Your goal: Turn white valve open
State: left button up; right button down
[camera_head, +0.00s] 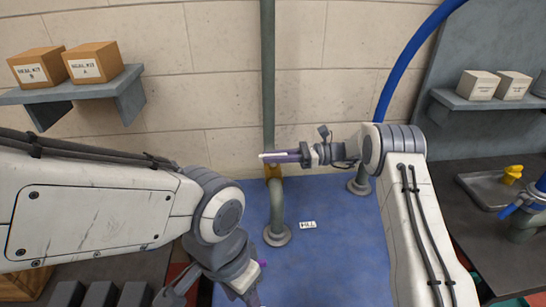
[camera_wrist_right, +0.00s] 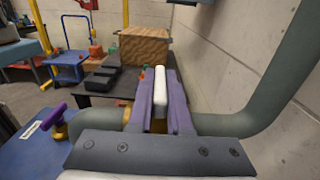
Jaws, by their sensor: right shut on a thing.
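The white valve handle (camera_wrist_right: 160,85) is a short flat white bar, seen between the two purple fingers of my right gripper (camera_wrist_right: 160,100) in the right wrist view. In the head view its white end (camera_head: 266,155) just shows beyond the fingers of my right gripper (camera_head: 288,156). The right gripper is shut on the handle. The brass valve body (camera_head: 274,171) sits below it on a grey-green pipe (camera_head: 277,205), partly hidden. My left gripper (camera_head: 225,288) is low in the head view, away from the valve, its fingertips cut off or hidden.
The vertical pipe (camera_head: 267,80) runs up the block wall behind the valve. A white tag (camera_head: 308,225) lies on the blue surface (camera_head: 335,255). A purple valve handle (camera_wrist_right: 55,116) stands at left in the wrist view. Shelves with boxes flank the wall; a blue pipe (camera_head: 410,50) rises at right.

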jog(key=shift+r+t, duration=0.1)
jog(key=shift+t, duration=0.2)
jog(key=m+t+p, duration=0.1)
jog(key=m+t, duration=0.1)
jog(key=shift+t, duration=0.3)
jog(key=shift+m+t+p, duration=0.4)
jog(key=shift+m+t, duration=0.5)
jog(key=shift+t, duration=0.3)
jog(key=m+t+h, duration=0.1)
jog(key=t, duration=0.2)
jog(key=shift+m, duration=0.4)
jog(key=shift+s+f+m+t+h+b, duration=0.1)
jog(key=shift+f+m+t+h+b, duration=0.15)
jog(key=shift+m+t+h+b, duration=0.7)
jog(key=m+t+h+b, duration=0.5)
jog(key=t+h+b, duration=0.1)
jog(key=b, duration=0.6)
jog(key=shift+f+m+t, duration=0.1)
jog(key=shift+m+t, duration=0.15)
jog(key=shift+t, duration=0.1)
jog(key=shift+r+m+h+b, duration=0.25)
jog(key=shift+h+b, duration=0.2)
jog(key=shift+b, duration=0.45)
